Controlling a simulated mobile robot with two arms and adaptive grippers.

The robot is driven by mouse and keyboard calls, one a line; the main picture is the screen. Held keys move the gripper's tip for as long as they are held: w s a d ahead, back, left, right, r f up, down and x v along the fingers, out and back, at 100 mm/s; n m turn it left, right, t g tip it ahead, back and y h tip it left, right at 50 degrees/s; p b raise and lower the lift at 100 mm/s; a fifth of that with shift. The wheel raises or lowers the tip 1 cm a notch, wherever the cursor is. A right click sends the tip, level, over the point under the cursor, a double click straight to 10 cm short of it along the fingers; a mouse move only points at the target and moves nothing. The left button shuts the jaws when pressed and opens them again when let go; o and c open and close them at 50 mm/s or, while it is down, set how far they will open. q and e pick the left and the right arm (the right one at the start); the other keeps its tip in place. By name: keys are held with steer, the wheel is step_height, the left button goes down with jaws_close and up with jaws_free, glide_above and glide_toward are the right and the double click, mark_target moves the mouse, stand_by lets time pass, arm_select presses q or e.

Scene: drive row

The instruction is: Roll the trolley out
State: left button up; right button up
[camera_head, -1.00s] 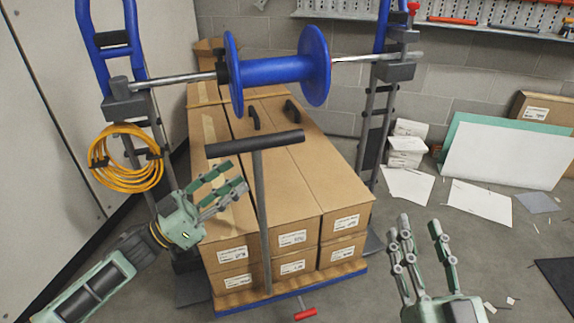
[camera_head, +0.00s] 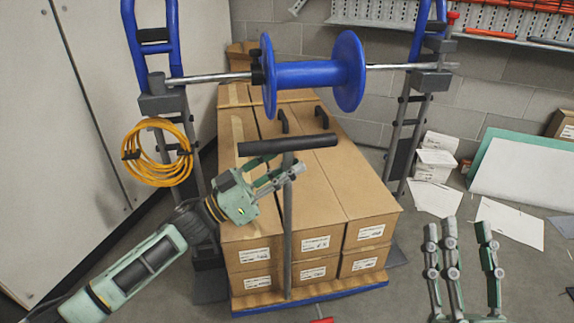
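The trolley is a low platform with a blue edge (camera_head: 330,298), loaded with long cardboard boxes (camera_head: 317,246). Its upright T-handle has a dark crossbar (camera_head: 290,145) on a grey post (camera_head: 288,225) at the near end. My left gripper (camera_head: 285,172) is just under the crossbar, with its fingers extended across the upper post. They look open; I cannot tell whether they touch the post. My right gripper (camera_head: 461,232) is open and empty at the lower right, apart from the trolley, fingers pointing up.
A blue cable reel (camera_head: 310,74) hangs on a bar above the boxes, between two upright blue-and-grey hand trucks (camera_head: 152,75). An orange cable coil (camera_head: 157,152) hangs on the left one. Boards (camera_head: 527,168) lean at the right wall. Papers (camera_head: 510,222) lie on the floor there.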

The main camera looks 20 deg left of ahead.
arm_select(q)
jaws_close()
stand_by(0.4)
